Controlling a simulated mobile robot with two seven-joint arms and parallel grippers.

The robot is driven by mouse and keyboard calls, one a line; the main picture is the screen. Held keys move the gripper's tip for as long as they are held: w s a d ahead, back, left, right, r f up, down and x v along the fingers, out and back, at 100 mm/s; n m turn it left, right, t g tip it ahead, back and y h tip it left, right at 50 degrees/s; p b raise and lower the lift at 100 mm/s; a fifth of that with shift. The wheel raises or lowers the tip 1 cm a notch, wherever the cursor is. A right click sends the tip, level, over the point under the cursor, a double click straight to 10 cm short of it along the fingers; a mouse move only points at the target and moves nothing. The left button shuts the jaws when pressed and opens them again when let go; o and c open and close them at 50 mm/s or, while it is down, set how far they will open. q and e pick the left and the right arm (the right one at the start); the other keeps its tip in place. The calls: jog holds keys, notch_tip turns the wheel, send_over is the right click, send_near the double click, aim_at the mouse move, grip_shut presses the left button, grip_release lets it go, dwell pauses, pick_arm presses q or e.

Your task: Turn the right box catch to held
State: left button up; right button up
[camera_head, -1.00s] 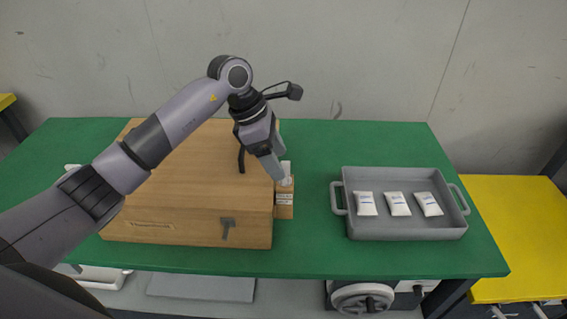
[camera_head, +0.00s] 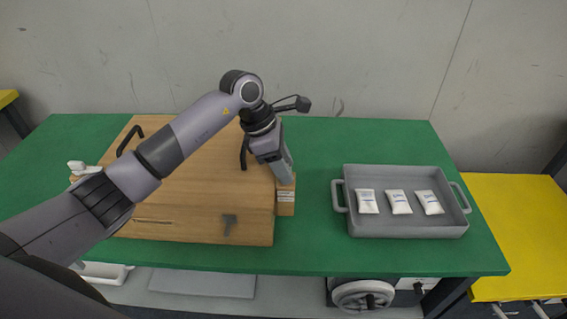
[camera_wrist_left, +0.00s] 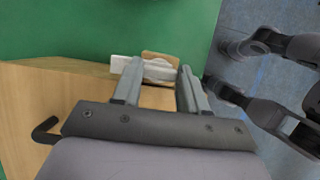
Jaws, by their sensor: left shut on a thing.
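The wooden box (camera_head: 200,190) stands on the green table. The right box catch has a wooden block (camera_head: 286,204) with a small label at the box's right side. Its white lever (camera_wrist_left: 150,70) shows in the left wrist view, lying across between the fingertips. My left gripper (camera_head: 286,181) is on top of this catch, shut on the white lever. It also shows in the left wrist view (camera_wrist_left: 158,78). In the head view the fingers hide the lever, so its exact angle is unclear there. My right gripper is not in view.
A white catch (camera_head: 77,167) is at the box's left side. Dark handles (camera_head: 130,138) stand on the lid. A grey tray (camera_head: 408,228) with several white packets (camera_head: 399,202) is to the right. Green table (camera_head: 315,225) is clear between box and tray.

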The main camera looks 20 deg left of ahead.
pick_arm(q)
jog(key=shift+n, duration=0.3)
jog(key=n, duration=0.2)
jog(key=n+t, duration=0.1)
jog(key=shift+s+n+t+y, duration=0.1)
jog(key=shift+n+t+y, duration=0.2)
jog(key=shift+n+y, duration=0.1)
jog(key=n+t+y+b, duration=0.1)
jog(key=n, duration=0.2)
jog(key=shift+d+n, duration=0.15)
jog(key=shift+n, duration=0.15)
jog(key=n+y+b, duration=0.1)
jog(key=n, duration=0.2)
jog(key=shift+d+n+b, duration=0.1)
jog(key=shift+n+b, duration=0.25)
jog(key=shift+n, duration=0.05)
jog(key=n+y+b, duration=0.1)
jog(key=n+y, duration=0.1)
jog(key=n, duration=0.2)
jog(key=shift+d+t+b, duration=0.1)
jog(key=shift+t+b, duration=0.2)
jog(key=shift+b, duration=0.1)
jog(key=shift+n+y+b, duration=0.35)
jog(key=shift+n+y, duration=0.05)
jog(key=shift+n, duration=0.5)
jog(key=shift+r, duration=0.1)
jog(key=o, duration=1.1)
jog(key=shift+s, duration=0.1)
jog(key=shift+c, duration=0.2)
